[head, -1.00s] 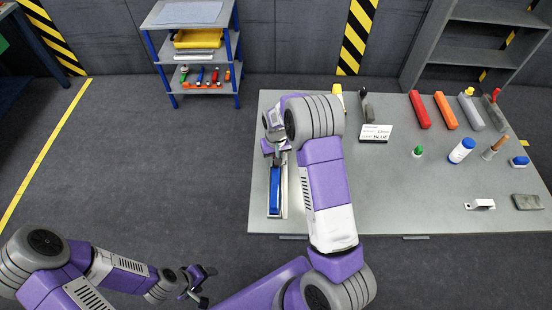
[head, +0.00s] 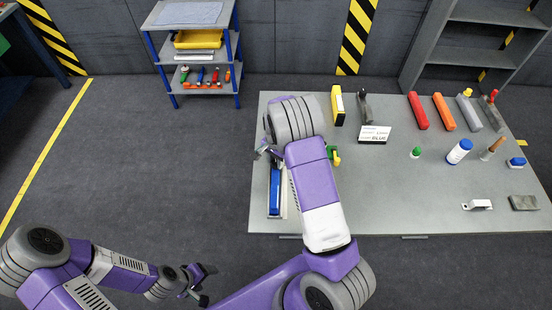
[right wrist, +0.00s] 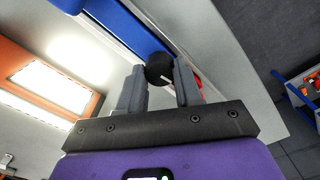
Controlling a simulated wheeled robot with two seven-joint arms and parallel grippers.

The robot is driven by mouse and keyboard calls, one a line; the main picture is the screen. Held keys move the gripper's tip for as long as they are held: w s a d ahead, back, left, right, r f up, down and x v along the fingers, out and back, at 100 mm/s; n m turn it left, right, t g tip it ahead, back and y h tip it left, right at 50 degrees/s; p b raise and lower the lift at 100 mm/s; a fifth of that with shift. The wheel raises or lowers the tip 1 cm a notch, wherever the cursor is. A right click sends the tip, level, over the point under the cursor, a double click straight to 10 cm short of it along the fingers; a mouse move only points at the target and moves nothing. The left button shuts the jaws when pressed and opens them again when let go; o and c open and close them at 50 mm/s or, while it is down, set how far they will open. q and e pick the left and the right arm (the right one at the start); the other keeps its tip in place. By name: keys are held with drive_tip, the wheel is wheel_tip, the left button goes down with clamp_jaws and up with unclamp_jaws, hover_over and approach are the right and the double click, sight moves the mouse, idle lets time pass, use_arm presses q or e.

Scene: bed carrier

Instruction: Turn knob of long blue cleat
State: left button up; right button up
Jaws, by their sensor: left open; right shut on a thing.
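The long blue cleat (head: 275,190) lies on the left part of the grey table, its far end hidden by my right arm. In the right wrist view the blue cleat (right wrist: 122,22) runs diagonally along a pale base. Its black round knob (right wrist: 159,68) sits between the fingers of my right gripper (right wrist: 160,84), which is shut on it. In the head view my right gripper (head: 268,151) is partly hidden at the cleat's far end. My left gripper (head: 203,283) is open and empty, off the table at lower left.
A label card (head: 375,134) stands mid-table near a yellow and black block (head: 338,106). A green and yellow item (head: 334,155) lies beside my right arm. Red (head: 419,110) and orange (head: 444,111) bars, a bottle (head: 459,151) and small items fill the right side.

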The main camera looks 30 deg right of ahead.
sight(276, 162)
drive_tip(key=shift+m, duration=1)
drive_tip(key=o, duration=1)
drive_tip(key=shift+o, duration=0.2)
drive_tip(key=shift+r+p, duration=0.65)
drive_tip(key=shift+r, duration=3.2)
